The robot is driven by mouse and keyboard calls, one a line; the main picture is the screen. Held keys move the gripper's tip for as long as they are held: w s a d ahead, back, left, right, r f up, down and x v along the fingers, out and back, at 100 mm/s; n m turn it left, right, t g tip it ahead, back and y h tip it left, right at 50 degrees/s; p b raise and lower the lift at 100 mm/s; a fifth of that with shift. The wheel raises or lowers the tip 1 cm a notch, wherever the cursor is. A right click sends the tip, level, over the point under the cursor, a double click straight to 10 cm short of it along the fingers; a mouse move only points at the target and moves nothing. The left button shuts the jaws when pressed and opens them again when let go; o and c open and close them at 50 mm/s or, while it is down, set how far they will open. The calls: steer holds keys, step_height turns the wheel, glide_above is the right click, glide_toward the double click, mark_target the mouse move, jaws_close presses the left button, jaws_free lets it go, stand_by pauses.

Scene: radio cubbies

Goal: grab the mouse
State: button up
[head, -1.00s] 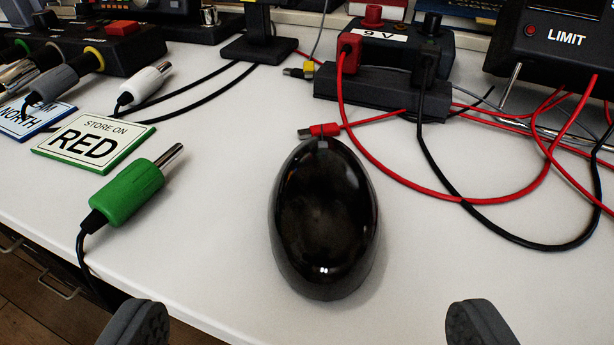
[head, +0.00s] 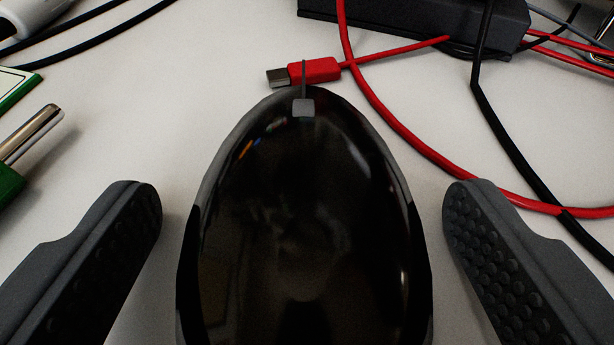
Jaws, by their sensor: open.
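The mouse (head: 305,220) is glossy black and oval, with a small grey wheel at its far end. It lies on the white table, and its near end is cut off by the bottom of the view. My gripper (head: 303,215) is open. One finger is on each side of the mouse, with a gap of table showing between each finger and the mouse's sides. Whether the fingers reach down to the table is unclear.
A red USB plug (head: 315,71) lies just beyond the mouse's far end. Red and black cables (head: 500,125) run on the right, close to the right finger. A dark block (head: 420,22) stands behind. A green plug with a metal tip (head: 30,135) is at left.

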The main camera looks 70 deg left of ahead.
steer(key=c, duration=1.1)
steer(key=shift+r, duration=0.15)
